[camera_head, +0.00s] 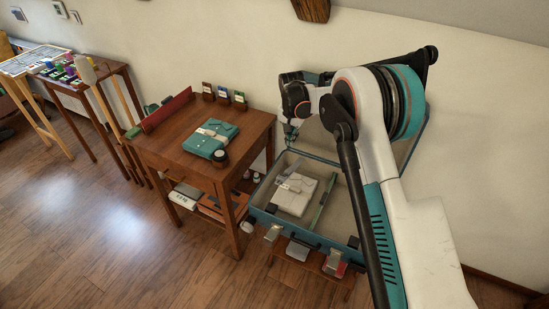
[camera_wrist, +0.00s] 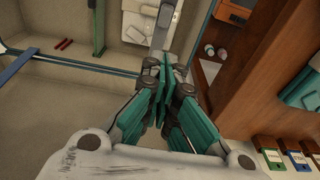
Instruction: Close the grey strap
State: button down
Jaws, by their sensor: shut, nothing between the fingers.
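An open blue suitcase (camera_head: 298,231) with a pale lining stands at the right of the table, its lid raised toward the wall. A grey strap (camera_head: 289,170) lies slanting inside it, close to a white folded bundle. The strap also shows in the wrist view as a grey strip (camera_wrist: 161,30) just beyond my fingertips. My gripper (camera_wrist: 164,62) has teal fingers that are together and empty. In the head view it is small and partly hidden by my arm, over the back left of the suitcase. I cannot tell whether the fingertips touch the strap.
The wooden table (camera_head: 178,158) stands close on the left, with a teal folder (camera_head: 210,140) on top. A green bar (camera_head: 325,197) lies in the suitcase. Small boxes (camera_head: 222,94) stand at the table's back edge. The wooden floor at front left is clear.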

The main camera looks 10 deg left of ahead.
jog(key=f+b, duration=0.2)
jog(key=f, duration=0.4)
jog(key=f+b, duration=0.2)
jog(key=f, duration=0.4)
jog(key=shift+w+d+f+b, duration=0.15)
jog(key=shift+w+f+b, duration=0.1)
jog(key=shift+b, duration=0.15)
jog(key=shift+s+f, duration=0.25)
jog(key=shift+f, duration=0.2)
jog(key=s+a+f+b, duration=0.1)
jog(key=s+f+b, duration=0.2)
jog(key=f, duration=0.4)
jog(key=shift+a, duration=0.15)
jog(key=shift+s+r, duration=0.1)
jog(key=shift+r, duration=0.05)
